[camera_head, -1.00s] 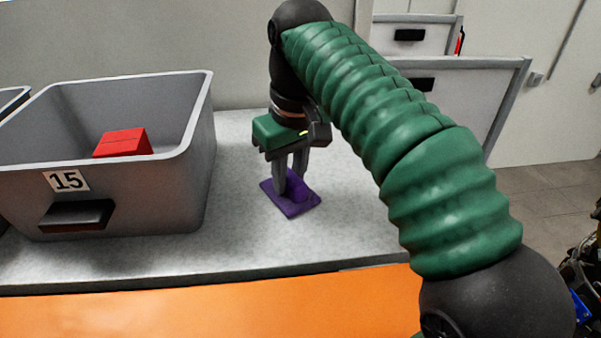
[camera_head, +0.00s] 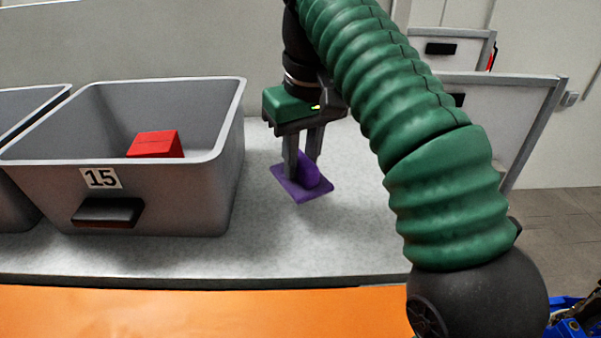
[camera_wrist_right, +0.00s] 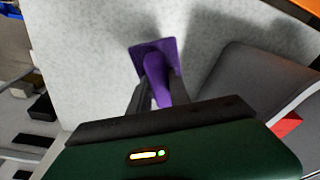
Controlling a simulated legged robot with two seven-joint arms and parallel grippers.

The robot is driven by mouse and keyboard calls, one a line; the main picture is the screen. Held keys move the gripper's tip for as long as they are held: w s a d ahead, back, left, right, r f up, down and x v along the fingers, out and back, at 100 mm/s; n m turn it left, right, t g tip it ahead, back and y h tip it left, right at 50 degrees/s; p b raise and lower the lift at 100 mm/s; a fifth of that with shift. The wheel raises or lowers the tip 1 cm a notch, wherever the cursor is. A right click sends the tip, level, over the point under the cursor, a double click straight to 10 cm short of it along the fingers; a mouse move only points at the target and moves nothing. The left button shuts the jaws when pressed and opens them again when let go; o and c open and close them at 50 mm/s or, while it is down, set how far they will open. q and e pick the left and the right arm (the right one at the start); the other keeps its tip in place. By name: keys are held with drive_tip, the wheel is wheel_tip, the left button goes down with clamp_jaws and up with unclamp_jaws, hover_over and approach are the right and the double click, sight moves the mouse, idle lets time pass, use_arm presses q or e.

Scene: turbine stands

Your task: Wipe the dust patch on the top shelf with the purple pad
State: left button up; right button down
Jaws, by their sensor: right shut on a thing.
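The purple pad (camera_head: 318,188) has a flat square base and a rounded handle. My right gripper (camera_head: 302,168) points down and is shut on the pad's handle. In the right wrist view the purple pad (camera_wrist_right: 150,48) shows between the fingers of my right gripper (camera_wrist_right: 155,95). The pad is at or just above the grey speckled shelf top (camera_head: 290,240); I cannot tell whether it touches. I cannot make out a dust patch on the shelf in either view. My left gripper is not in view.
A grey bin marked 15 (camera_head: 50,190) stands on the shelf left of the pad, with a red block (camera_head: 155,145) inside. Part of another bin (camera_head: 20,105) is at the far left. The orange front edge (camera_head: 200,312) runs along the bottom. Free shelf lies in front of the pad.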

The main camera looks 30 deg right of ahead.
drive_tip(key=shift+r, duration=0.25)
drive_tip(key=shift+a, duration=0.1)
drive_tip(key=shift+s+r, duration=0.25)
drive_tip(key=shift+r, duration=1)
drive_tip(key=shift+s+a+r, duration=0.15)
drive_tip(key=shift+s+r, duration=0.1)
drive_tip(key=shift+r, duration=0.1)
